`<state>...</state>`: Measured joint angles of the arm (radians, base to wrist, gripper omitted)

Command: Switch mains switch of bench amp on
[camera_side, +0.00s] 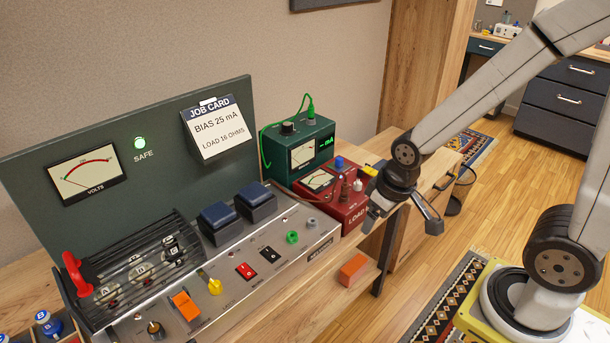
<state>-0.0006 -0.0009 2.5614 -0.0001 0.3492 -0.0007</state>
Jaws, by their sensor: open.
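The bench amp (262,285) is a grey sloped chassis on the wooden bench, left of my gripper. My gripper (402,208) is open and empty, in the air at the bench's right side by the red load box. It is apart from the amp's switches.
A red load box (345,208) and a green mA meter (302,148) stand behind the amp's right end. A green panel (60,150) with a volts meter, lit SAFE lamp (140,143) and job card (218,130) rises behind.

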